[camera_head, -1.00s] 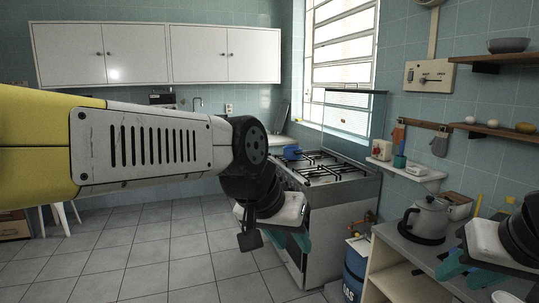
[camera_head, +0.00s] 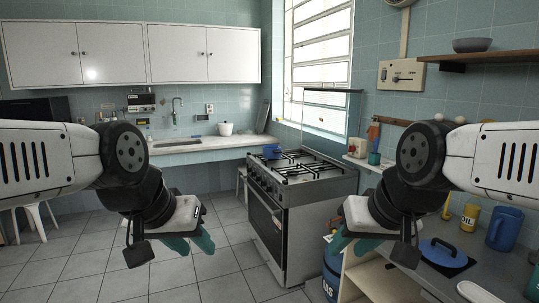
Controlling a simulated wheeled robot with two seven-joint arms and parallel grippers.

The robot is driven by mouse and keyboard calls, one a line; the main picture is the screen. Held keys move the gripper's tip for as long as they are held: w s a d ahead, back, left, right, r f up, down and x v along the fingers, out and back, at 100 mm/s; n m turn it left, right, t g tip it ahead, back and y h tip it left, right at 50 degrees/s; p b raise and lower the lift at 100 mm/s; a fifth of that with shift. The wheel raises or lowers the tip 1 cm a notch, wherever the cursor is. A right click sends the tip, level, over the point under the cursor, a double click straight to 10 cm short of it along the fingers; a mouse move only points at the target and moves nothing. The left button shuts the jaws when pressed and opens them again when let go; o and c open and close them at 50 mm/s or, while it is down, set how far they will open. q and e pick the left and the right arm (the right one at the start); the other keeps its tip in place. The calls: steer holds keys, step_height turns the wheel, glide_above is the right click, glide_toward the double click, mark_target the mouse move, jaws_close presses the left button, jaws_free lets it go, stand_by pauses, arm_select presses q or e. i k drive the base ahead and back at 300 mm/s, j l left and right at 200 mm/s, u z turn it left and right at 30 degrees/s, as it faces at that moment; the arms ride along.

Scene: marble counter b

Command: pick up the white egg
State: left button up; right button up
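A small pale round thing (camera_head: 438,117), possibly the white egg, shows at the wall shelf on the right, partly hidden by my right arm. Which round thing there is the egg I cannot tell for sure. My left gripper (camera_head: 190,243) hangs over the floor at centre left, its teal fingers apart and empty. My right gripper (camera_head: 351,243) hangs in front of the right counter, its teal fingers apart and empty. Both are well below and away from the shelf.
A stove (camera_head: 290,190) stands between my grippers. On the right counter are a blue-lidded pan (camera_head: 443,253), a blue pitcher (camera_head: 504,229) and a yellow mug (camera_head: 470,217). A blue gas cylinder (camera_head: 331,275) stands below.

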mark_target(439, 117)
steer(key=i+j+z, duration=0.1)
steer(key=i+z, duration=0.15)
steer(key=z, duration=0.15)
steer(key=i+j+z, duration=0.15)
steer(key=z, duration=0.3)
steer(key=i+j+z, duration=0.15)
steer(key=i+j, duration=0.35)
steer(key=i+j+z, duration=0.1)
steer(key=i+j, duration=0.35)
steer(key=i+j+z, duration=0.15)
steer(key=i+j, duration=0.25)
steer(key=j, duration=0.25)
